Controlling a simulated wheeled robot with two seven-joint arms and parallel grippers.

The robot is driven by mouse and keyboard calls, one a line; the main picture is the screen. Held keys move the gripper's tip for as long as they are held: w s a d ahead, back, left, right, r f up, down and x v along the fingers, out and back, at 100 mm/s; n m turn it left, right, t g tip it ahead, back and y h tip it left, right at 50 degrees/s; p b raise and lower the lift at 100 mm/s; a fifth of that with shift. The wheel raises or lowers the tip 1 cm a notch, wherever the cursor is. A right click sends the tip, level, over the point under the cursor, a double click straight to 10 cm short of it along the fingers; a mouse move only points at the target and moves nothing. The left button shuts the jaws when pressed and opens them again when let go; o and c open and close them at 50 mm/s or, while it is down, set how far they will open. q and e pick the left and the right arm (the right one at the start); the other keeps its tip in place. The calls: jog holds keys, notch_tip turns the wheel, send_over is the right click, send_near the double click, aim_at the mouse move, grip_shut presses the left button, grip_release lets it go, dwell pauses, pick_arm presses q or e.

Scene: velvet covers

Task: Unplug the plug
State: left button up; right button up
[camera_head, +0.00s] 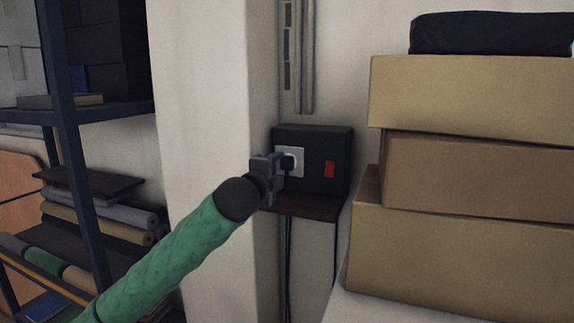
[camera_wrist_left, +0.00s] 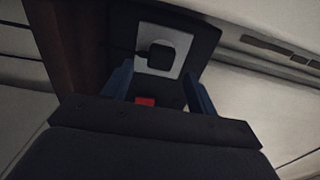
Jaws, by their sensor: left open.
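The black plug (camera_head: 287,163) sits in the white socket plate (camera_head: 299,157) on the front of a dark box (camera_head: 312,138) on the wall. My left gripper (camera_head: 279,176) is in front of the socket plate, close to the plug, and partly covers it. In the left wrist view the plug (camera_wrist_left: 161,55) shows on the white plate (camera_wrist_left: 173,72), just beyond and between the two open blue fingers (camera_wrist_left: 158,80). The fingers stand apart, with visible gaps to the plug. I cannot tell the exact depth between fingertips and plug. My right gripper is not in view.
A red switch (camera_head: 329,169) is on the box, right of the socket. A dark shelf (camera_head: 305,207) lies below it, with cables (camera_head: 288,260) hanging. Stacked cardboard boxes (camera_head: 470,180) stand right. A wall column (camera_head: 205,110) and a rack (camera_head: 65,120) are left.

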aim_at(285, 167)
pick_arm(q)
jog(key=shift+x, duration=2.4)
jog(key=shift+r, duration=0.15)
jog(key=shift+w, duration=0.1)
jog(key=shift+f, duration=0.55)
